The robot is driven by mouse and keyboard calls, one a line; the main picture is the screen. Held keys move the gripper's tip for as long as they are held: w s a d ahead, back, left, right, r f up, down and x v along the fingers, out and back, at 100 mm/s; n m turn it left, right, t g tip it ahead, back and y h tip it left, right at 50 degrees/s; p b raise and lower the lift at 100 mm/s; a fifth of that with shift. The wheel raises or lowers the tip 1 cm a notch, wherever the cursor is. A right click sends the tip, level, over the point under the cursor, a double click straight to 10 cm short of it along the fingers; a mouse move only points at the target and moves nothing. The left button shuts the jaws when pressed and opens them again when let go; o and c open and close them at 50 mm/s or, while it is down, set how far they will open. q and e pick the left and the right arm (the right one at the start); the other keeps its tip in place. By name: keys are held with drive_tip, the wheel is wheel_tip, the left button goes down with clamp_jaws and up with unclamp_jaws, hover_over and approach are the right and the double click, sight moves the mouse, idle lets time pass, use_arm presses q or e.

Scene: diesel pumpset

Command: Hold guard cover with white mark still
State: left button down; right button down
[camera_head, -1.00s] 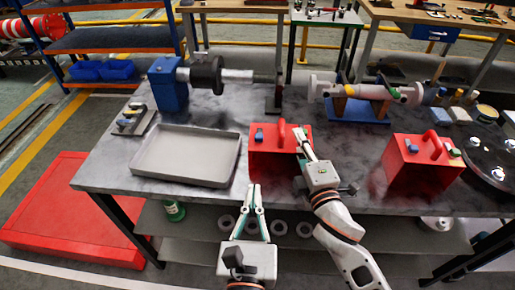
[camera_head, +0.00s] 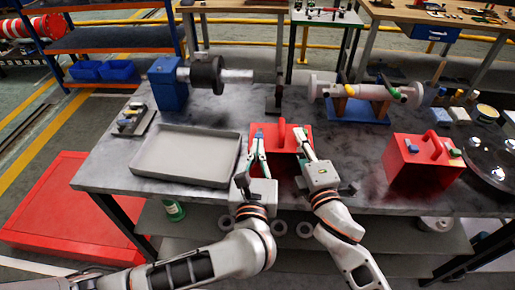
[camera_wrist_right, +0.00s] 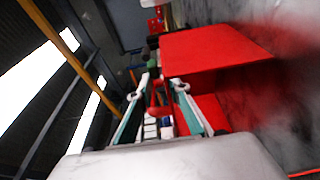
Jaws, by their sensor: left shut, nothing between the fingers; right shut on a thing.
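A red guard cover (camera_head: 281,140) with a raised red handle stands near the front edge of the grey table. I cannot make out a white mark on it. My right gripper (camera_head: 302,137) is shut on this cover at its right side; red shows between the fingers in the right wrist view (camera_wrist_right: 160,98). My left gripper (camera_head: 257,140) is shut and empty at the cover's left front, hiding part of it. Whether it touches the cover is unclear. A second red cover (camera_head: 418,168), with small blue and pale pieces on top, stands apart to the right.
An empty grey tray (camera_head: 186,154) lies left of the middle cover. A blue block with a shaft (camera_head: 168,84) and a cylinder on a blue stand (camera_head: 360,106) are behind. A dark round plate (camera_head: 490,165) is at the far right. Clear tabletop lies between the covers.

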use_arm(q)
drive_tip(key=shift+w, duration=0.1)
drive_tip(key=shift+w, duration=1.5)
drive_tip(key=shift+s, duration=0.15)
drive_tip(key=s, duration=1.3)
drive_tip(key=shift+s, duration=0.4)
drive_tip(key=shift+d, duration=0.1)
use_arm(e)
drive_tip(key=c, duration=1.8)
unclamp_jaws()
